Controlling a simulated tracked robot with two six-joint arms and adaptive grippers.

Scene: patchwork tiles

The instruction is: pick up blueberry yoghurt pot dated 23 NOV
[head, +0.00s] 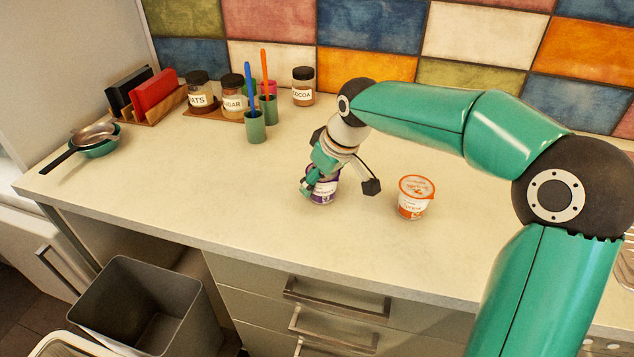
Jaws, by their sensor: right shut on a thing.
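A purple-and-white yoghurt pot (324,192) stands on the counter in the middle of the head view. Its label is partly covered by my gripper; its flavour and date are too small to read. My right gripper (333,183) reaches down over this pot from above and is shut on it. The pot appears upright and at counter level; I cannot tell whether it touches the counter. A second pot (413,199), white with an orange lid rim and label, stands upright to the right, apart from the gripper. My left gripper is not in view.
The counter (190,185) is clear to the left and in front. Behind stand jars (233,96), a cocoa jar (303,88), cups with brushes (255,122) and a rack (150,97). A pan (92,138) lies far left. A grey bin (118,290) stands below.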

